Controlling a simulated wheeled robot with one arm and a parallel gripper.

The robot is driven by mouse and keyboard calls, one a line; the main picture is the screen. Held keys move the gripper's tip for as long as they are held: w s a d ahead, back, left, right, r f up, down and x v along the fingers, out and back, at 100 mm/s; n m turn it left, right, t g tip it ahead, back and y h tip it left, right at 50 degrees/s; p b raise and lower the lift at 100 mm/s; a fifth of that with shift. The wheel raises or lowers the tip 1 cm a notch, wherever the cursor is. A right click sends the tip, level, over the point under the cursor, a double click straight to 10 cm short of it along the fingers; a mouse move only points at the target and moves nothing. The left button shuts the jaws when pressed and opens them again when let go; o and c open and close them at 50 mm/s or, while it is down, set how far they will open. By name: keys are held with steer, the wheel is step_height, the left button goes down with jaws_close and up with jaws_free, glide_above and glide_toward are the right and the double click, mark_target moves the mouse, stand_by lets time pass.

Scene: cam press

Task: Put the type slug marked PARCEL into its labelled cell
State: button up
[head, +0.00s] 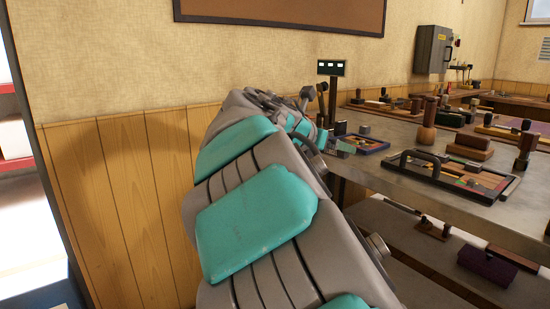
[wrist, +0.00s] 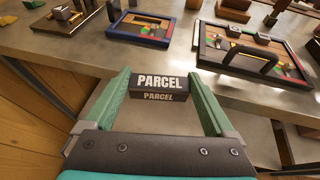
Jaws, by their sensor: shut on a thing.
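A black type slug (wrist: 159,86) with PARCEL in white letters on two faces is in the wrist view. My gripper (wrist: 160,84) is shut on it, one green finger at each end. The slug is held in front of the near edge of the grey table (wrist: 72,48). In the head view, my gripper (head: 343,147) shows small at the end of my arm, beside the table's left end; the slug cannot be made out there. A blue-and-red-edged tray (wrist: 136,43) lies beyond it. A black-rimmed tray with a handle (wrist: 243,73) lies to the right. No cell labels are readable.
Wooden-handled stamps (head: 427,128) and several other trays crowd the table (head: 390,186). A small sign post (head: 331,70) rises behind my gripper. A lower shelf (head: 395,232) holds more items. The wood-panelled wall (head: 130,190) is on the left.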

steer(key=w+a+f+n+t+y+b, duration=0.1)
steer(key=w+f+n+y, duration=0.1)
steer(key=f, duration=0.8)
steer(key=w+a+f+n+t+y+b, duration=0.1)
steer(key=w+a+f+n+y+b, duration=0.1)
steer(key=f, duration=0.8)
steer(key=s+d+f+n+y+b, duration=0.1)
steer(key=d+f, duration=0.4)
steer(key=f, duration=0.3)
steer(key=shift+f+t+b, duration=0.35)
steer(key=shift+f+t, duration=0.05)
steer(key=shift+s+a, duration=0.1)
steer(key=shift+s, duration=0.05)
